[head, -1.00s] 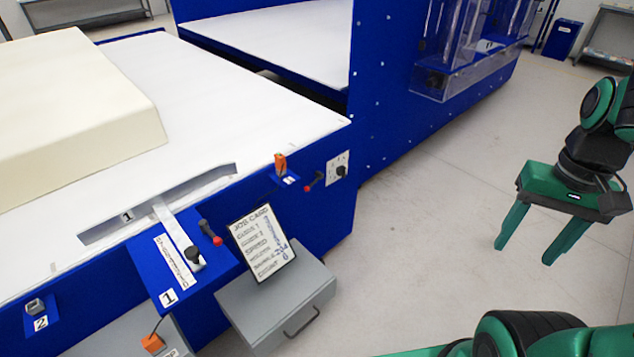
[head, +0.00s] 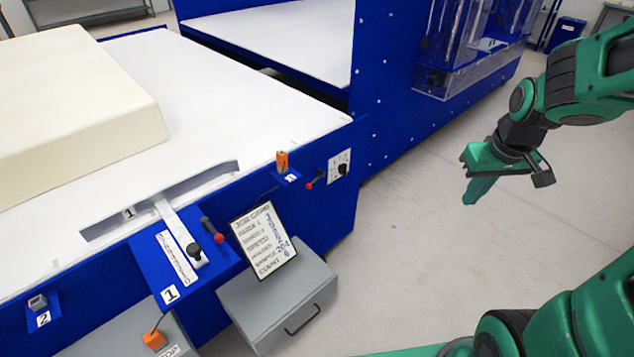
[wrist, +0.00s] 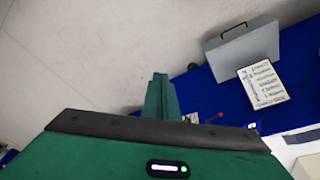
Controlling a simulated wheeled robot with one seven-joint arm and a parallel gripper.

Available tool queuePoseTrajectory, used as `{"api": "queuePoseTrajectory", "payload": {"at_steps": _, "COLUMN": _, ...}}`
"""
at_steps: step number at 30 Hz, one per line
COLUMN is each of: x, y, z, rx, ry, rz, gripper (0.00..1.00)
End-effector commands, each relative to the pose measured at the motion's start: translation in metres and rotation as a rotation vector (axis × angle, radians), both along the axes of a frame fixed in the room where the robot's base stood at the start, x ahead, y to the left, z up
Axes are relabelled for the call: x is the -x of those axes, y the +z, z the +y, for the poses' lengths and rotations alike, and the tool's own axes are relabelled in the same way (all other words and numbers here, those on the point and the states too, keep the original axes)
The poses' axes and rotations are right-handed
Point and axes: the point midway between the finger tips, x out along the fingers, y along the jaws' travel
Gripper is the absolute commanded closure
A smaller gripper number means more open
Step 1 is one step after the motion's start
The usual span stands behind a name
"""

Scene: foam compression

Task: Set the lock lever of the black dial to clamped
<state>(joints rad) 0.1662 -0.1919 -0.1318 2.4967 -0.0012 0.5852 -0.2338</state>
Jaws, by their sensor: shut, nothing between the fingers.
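The black dial (head: 342,170) sits on a white scale plate on the blue machine's side face. Its lock lever (head: 316,179), dark with a red tip, is just left of the plate, the red tip pointing down and left. In the wrist view the lever's red tip (wrist: 220,115) shows right of my fingers, and the plate is partly hidden behind them. My gripper (head: 472,198) hangs over the open floor, well right of the dial and touching nothing. Its green fingers (wrist: 160,95) are together and empty.
A second red-tipped lever (head: 212,231) and a black knob (head: 193,249) are on the number 1 guide. A job card (head: 264,243) leans on a grey drawer box (head: 285,300) below. An orange block (head: 282,161) is left of the lever. The floor before the dial is clear.

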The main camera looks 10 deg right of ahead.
Motion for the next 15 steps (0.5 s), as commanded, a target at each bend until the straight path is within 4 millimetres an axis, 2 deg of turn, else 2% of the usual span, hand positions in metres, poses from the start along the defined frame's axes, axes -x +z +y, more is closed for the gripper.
{"api": "queuePoseTrajectory", "payload": {"at_steps": 1, "x": -0.017, "y": -0.007, "z": 0.006, "rx": 0.004, "ry": 0.046, "rz": -0.017, "gripper": 1.00}}
{"api": "queuePoseTrajectory", "payload": {"at_steps": 6, "x": -0.073, "y": -0.028, "z": 0.031, "rx": 0.013, "ry": 0.210, "rz": -0.106, "gripper": 1.00}}
{"api": "queuePoseTrajectory", "payload": {"at_steps": 15, "x": -0.158, "y": -0.068, "z": 0.092, "rx": -0.002, "ry": 0.458, "rz": -0.279, "gripper": 1.00}}
